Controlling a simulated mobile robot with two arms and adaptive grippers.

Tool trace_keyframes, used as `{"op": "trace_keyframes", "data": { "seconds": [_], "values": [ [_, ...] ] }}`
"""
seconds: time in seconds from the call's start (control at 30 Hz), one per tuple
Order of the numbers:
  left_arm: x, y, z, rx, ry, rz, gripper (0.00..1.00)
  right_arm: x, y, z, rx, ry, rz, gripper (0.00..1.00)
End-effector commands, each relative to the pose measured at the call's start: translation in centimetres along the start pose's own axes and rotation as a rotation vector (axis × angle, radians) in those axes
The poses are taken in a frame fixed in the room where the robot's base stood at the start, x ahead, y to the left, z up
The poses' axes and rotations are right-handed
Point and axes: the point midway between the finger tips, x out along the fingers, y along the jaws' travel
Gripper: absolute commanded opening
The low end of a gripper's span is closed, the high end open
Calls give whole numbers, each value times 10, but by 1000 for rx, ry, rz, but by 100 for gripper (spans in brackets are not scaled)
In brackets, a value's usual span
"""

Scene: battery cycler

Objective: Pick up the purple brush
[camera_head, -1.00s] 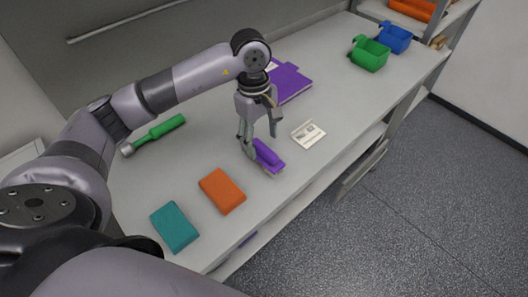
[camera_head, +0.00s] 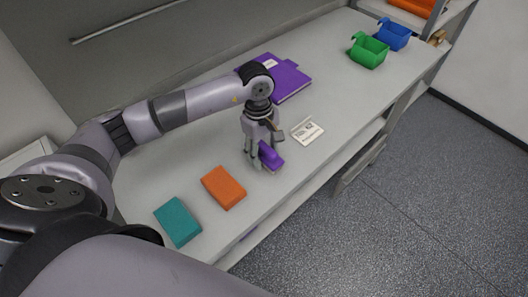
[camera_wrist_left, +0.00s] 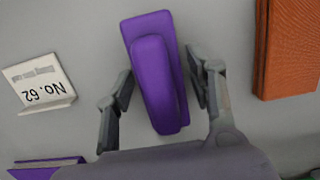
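The purple brush (camera_head: 271,157) lies on the grey bench, to the right of the orange block, partly hidden by my left gripper (camera_head: 263,153) in the head view. In the left wrist view the brush (camera_wrist_left: 158,75) lies between the two fingers of the open left gripper (camera_wrist_left: 160,95). A gap shows between the brush and the left finger; the right finger is close to the brush's edge, and I cannot tell if it touches. My right gripper is not in view.
An orange block (camera_head: 223,187) and a teal block (camera_head: 178,222) lie nearer on the bench. A white card marked No. 62 (camera_head: 307,131) lies beside the brush.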

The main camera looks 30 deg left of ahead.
Motion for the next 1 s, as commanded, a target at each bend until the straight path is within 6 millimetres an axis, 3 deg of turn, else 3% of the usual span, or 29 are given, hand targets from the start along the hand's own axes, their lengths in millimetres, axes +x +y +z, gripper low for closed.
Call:
{"op": "trace_keyframes", "data": {
  "seconds": [0.63,1.0],
  "values": [
    [0,0,0,-1,0,0,4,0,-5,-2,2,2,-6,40],
    [-6,1,0,-1,0,2,4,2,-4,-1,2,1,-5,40]
  ]
}}
